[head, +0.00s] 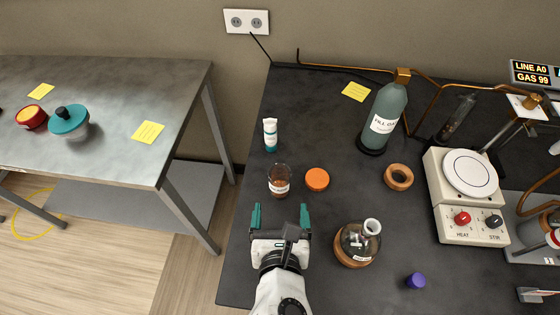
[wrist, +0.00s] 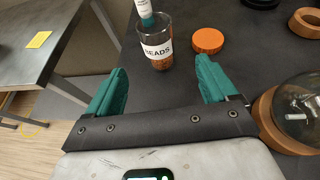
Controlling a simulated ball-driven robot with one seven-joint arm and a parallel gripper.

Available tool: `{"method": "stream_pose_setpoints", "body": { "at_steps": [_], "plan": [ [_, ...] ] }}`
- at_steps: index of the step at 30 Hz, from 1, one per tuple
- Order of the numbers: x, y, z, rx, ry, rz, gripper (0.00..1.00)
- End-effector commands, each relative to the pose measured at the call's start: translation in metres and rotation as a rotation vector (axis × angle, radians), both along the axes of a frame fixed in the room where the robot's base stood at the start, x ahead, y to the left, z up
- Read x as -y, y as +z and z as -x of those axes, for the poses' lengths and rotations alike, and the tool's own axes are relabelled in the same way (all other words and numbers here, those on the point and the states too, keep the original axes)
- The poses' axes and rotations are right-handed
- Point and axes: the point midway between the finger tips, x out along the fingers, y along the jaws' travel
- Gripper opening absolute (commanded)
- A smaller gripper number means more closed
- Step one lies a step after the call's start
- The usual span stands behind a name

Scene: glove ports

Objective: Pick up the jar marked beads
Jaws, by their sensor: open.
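The jar marked beads (head: 279,181) is a clear open glass with a white label and reddish-brown contents. It stands upright on the dark bench. In the wrist view the jar (wrist: 157,42) shows its label reading BEADS, ahead of and between my fingertips. My gripper (head: 280,217) is open and empty, with teal fingers, just on the near side of the jar. In the wrist view my gripper (wrist: 163,80) has one finger to each side, and the jar stands beyond the tips, apart from them.
An orange lid (head: 317,179) lies right of the jar. A white-and-teal tube (head: 270,135) stands behind it. A round flask on a cork ring (head: 355,258) is close on my gripper's right. A cork ring (head: 398,177), gas bottle (head: 384,118) and hotplate (head: 466,205) stand further right.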

Motion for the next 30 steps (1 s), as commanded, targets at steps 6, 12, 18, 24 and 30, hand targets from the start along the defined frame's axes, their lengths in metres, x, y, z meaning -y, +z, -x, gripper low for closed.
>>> {"method": "stream_pose_setpoints", "body": {
  "at_steps": [6,12,18,24,30],
  "plan": [
    [-0.001,-0.007,-0.018,0.001,-0.003,0.001,0.86],
    [-0.003,-0.018,-0.044,0.0,-0.003,0.0,0.86],
    [-0.004,-0.024,-0.055,0.0,-0.002,0.0,0.86],
    [-0.009,-0.038,-0.078,-0.001,-0.002,0.0,0.86],
    [-0.01,-0.045,-0.096,-0.001,-0.003,-0.001,0.86]
  ]
}}
